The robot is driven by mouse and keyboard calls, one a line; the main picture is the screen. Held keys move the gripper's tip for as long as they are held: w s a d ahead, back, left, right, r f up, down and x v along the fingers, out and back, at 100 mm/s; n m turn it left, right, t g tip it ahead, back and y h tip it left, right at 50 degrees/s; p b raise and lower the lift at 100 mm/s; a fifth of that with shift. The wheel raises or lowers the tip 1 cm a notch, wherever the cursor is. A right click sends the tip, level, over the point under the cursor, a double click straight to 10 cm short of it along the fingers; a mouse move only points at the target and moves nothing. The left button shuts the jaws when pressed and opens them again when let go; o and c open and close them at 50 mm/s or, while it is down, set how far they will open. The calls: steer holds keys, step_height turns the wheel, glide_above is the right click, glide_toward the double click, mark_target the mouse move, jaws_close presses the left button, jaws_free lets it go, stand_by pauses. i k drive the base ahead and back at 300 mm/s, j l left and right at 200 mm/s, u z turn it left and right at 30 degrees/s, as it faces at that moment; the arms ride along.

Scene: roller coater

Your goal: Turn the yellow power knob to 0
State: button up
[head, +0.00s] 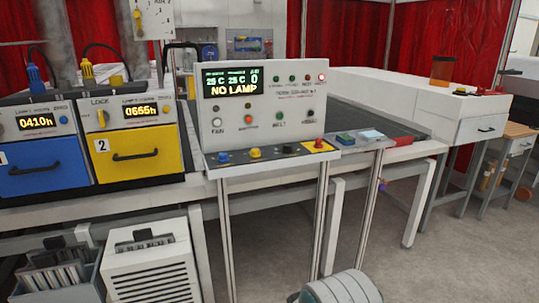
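A small yellow knob (255,153) sits on the narrow front ledge of the grey control panel (288,97), between a blue knob (224,156) and a black knob (289,148). Its pointer position and any markings are too small to read. Another yellow knob (101,118) is on the lamp 2 unit to the left, under the word LOCK. I cannot tell from the lettering which is the power knob. The panel display (233,81) reads "NO LAMP". My gripper is not in view; only a rounded grey part, likely mine, shows at the bottom edge.
A red button (319,143) on a yellow plate is at the ledge's right end. A blue-fronted drawer (42,169) and a yellow-fronted drawer (139,158) are at left. A white slatted box (152,267) stands below. Floor at the lower right is clear.

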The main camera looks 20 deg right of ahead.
mark_target(255, 153)
steer(key=i+l, duration=0.2)
steer(key=i, duration=0.25)
steer(key=i+l, duration=0.15)
steer(key=i, duration=0.3)
steer(key=i+l, duration=0.2)
steer(key=i, duration=0.25)
steer(key=i+l, duration=0.2)
steer(key=i, duration=0.25)
steer(key=i+l, duration=0.2)
steer(key=i, duration=0.3)
